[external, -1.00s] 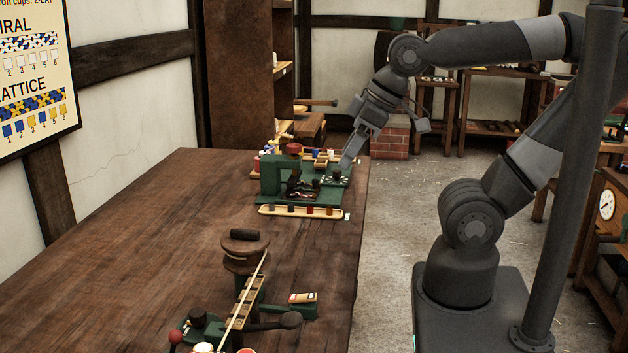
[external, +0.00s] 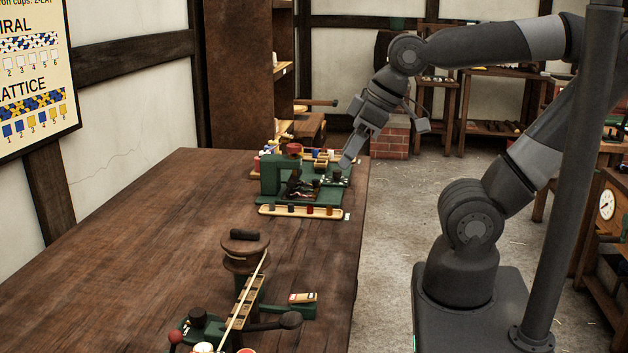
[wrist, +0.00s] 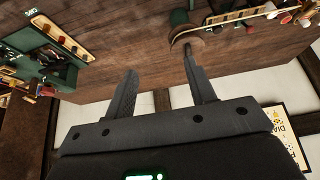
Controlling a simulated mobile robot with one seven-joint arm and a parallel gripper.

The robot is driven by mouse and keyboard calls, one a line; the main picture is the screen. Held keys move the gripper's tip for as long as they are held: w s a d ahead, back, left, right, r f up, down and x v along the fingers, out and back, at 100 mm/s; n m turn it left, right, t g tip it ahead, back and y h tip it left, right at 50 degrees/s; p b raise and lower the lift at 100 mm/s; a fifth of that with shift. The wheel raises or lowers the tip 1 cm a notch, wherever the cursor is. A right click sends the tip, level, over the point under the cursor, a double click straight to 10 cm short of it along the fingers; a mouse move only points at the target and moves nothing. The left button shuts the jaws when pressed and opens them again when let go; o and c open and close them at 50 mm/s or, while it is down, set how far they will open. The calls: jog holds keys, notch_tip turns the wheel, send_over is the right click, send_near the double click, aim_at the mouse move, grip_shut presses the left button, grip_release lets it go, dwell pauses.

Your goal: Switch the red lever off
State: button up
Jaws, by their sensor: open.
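A red ball knob (external: 175,337) on a short dark stem shows at the bottom edge of the external view, on the near green machine (external: 272,311). It looks like the red lever, but its on or off position cannot be told. My gripper (external: 346,163) is far from it, over the right edge of the bench by the far green machine (external: 270,176). In the wrist view, my gripper (wrist: 159,62) has its two fingers spread with nothing between them. Its fingers appear apart from the machines.
The wooden bench (external: 150,235) is clear on its left and middle. A wooden spool (external: 245,250) stands on the near machine, beside a dark ball-ended handle (external: 291,320). Open floor is right of the bench.

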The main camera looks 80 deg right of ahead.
jog(key=shift+w+a, duration=0.1)
jog(key=shift+w, duration=0.05)
jog(key=shift+c, duration=1.4)
jog(key=w+a+n, duration=0.1)
jog(key=w, duration=0.1)
jog(key=w+a+n, duration=0.2)
jog(key=w, duration=0.1)
jog(key=w+a+f+n, duration=0.1)
jog(key=w+a, duration=0.1)
jog(key=w, duration=0.1)
jog(key=shift+w+f+g+h, duration=0.1)
jog(key=shift+g+h, duration=0.2)
jog(key=shift+g, duration=0.1)
grip_shut()
jog(key=w+a+f+n, duration=0.3)
jog(key=a+f, duration=0.1)
jog(key=a, duration=0.4)
jog(key=w+a+f+n, duration=0.3)
jog(key=a+f+n, duration=0.1)
jog(key=a, duration=0.4)
jog(key=w+a+f+n, duration=0.3)
jog(key=a+f+n, duration=0.1)
jog(key=a, duration=0.4)
jog(key=shift+w+a+f, duration=0.35)
jog(key=shift+a+f, duration=0.05)
